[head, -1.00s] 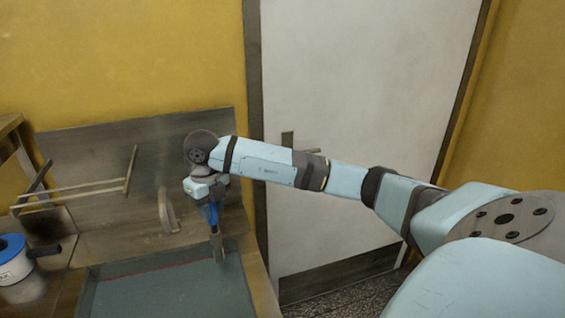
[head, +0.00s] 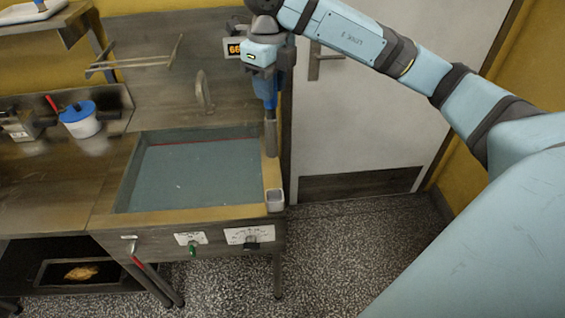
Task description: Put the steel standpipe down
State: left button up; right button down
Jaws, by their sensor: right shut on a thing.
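My right gripper (head: 264,76) is shut on the steel standpipe (head: 270,138), around the blue part at its upper end. The standpipe hangs upright, its grey steel lower end in front of the right rim of the sink basin (head: 110,203) in the head view. I cannot tell whether its lower end touches the rim. The basin holds flat blue-grey water or a sheet with a red line near its back edge. My left gripper is not in view.
A tap (head: 205,92) stands behind the basin. A digital display (head: 234,48) is behind my gripper. Speckled floor lies clear at right.

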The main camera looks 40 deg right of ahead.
aim_at(273, 145)
jog(key=shift+s+f, duration=0.15)
notch_tip(273, 145, down, 14)
jog(key=shift+f+p, duration=0.25)
jog(key=shift+p, duration=0.4)
jog(key=shift+f, duration=0.5)
notch_tip(273, 145, down, 4)
jog(key=shift+f+p, duration=0.1)
jog(key=shift+p, duration=0.25)
jog(key=shift+f, duration=0.15)
jog(key=c, duration=0.9)
grip_release()
jog(key=shift+o, duration=0.2)
